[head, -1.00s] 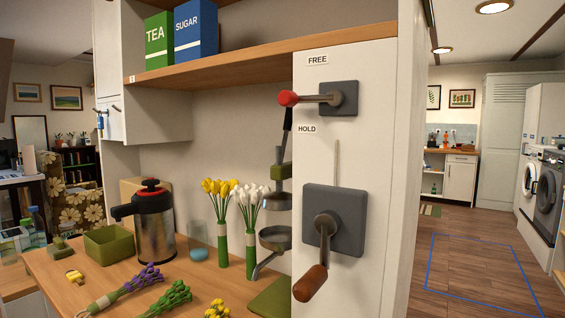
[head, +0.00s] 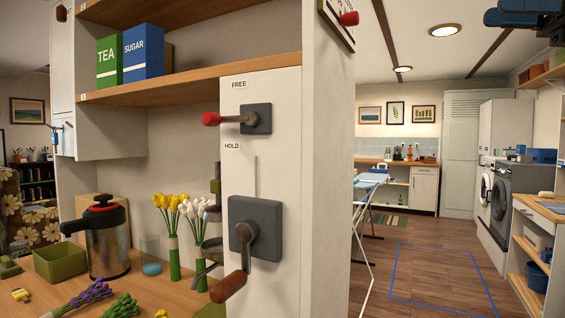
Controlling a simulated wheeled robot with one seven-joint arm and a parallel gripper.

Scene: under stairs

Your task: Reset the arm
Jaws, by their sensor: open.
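My gripper is not recognisable in the head view. The two levers on the white panel (head: 236,180) are in view. The upper lever has a red knob (head: 211,118) pointing left from a dark grey plate (head: 256,119), between the FREE label (head: 239,85) and the HOLD label (head: 232,146). The lower crank has a brown wooden handle (head: 229,287) hanging down from a larger grey plate (head: 267,231). Nothing touches either lever.
A wooden counter (head: 140,299) at the left holds a kettle (head: 106,240), a green box (head: 61,263) and flowers. A dark blue object (head: 535,17) hangs at the upper right. A folding rack (head: 364,200) stands behind the panel. Wooden floor (head: 430,257) is open at the right, with a blue outline.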

